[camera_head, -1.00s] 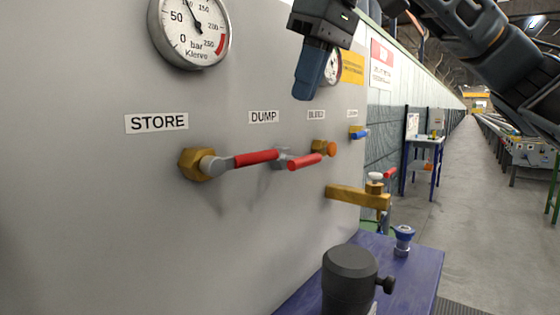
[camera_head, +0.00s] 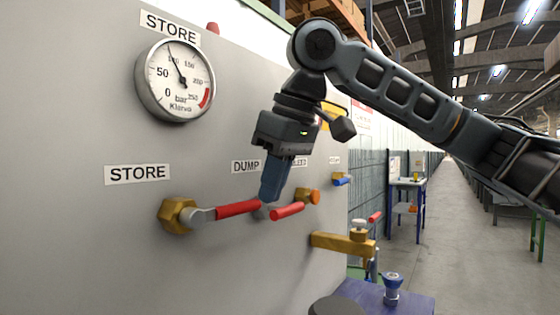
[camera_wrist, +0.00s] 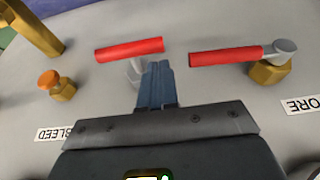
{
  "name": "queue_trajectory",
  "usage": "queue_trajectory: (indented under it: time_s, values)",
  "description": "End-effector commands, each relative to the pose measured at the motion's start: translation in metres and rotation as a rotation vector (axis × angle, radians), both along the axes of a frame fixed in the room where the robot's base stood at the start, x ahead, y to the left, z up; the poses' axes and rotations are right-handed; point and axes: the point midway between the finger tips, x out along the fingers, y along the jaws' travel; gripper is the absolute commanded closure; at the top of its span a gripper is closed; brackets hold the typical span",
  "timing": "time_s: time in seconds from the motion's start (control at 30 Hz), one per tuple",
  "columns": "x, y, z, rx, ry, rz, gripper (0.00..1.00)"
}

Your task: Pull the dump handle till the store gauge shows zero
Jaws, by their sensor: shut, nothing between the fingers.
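The store gauge (camera_head: 176,80), a round white dial, has its needle near 100 bar. The dump handle (camera_head: 288,210) is a red lever on the grey panel, pointing right in the head view; the wrist view shows it at upper left (camera_wrist: 128,50). The red store handle (camera_head: 237,209) is beside it, on a brass fitting, and at upper right in the wrist view (camera_wrist: 225,57). My gripper (camera_head: 268,198) is shut and empty, pointing down, its blue fingertips close to the dump handle's valve, partly hiding it. In the wrist view the fingertips (camera_wrist: 152,66) lie between the two red handles; contact cannot be told.
The orange bleed knob (camera_head: 314,196) and a brass tap (camera_head: 342,243) lie right of the dump handle. A blue lever (camera_head: 342,181) is farther along. A purple bench (camera_head: 408,303) stands below. An open aisle runs off to the right.

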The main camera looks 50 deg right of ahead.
Motion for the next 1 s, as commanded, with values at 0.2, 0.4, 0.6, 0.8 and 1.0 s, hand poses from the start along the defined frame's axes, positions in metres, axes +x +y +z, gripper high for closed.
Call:
queue_trajectory:
  time_s: [0.2,0.4,0.6,0.8,1.0]
  values:
    - [0.006,0.000,-0.016,0.000,-0.001,0.000,1.00]
    - [0.007,0.000,-0.017,0.001,-0.001,0.000,1.00]
    - [0.004,0.000,-0.017,0.002,0.000,0.001,1.00]
    - [-0.022,-0.001,-0.016,0.004,0.000,0.001,1.00]
    - [-0.031,-0.001,-0.017,0.000,0.003,0.001,1.00]
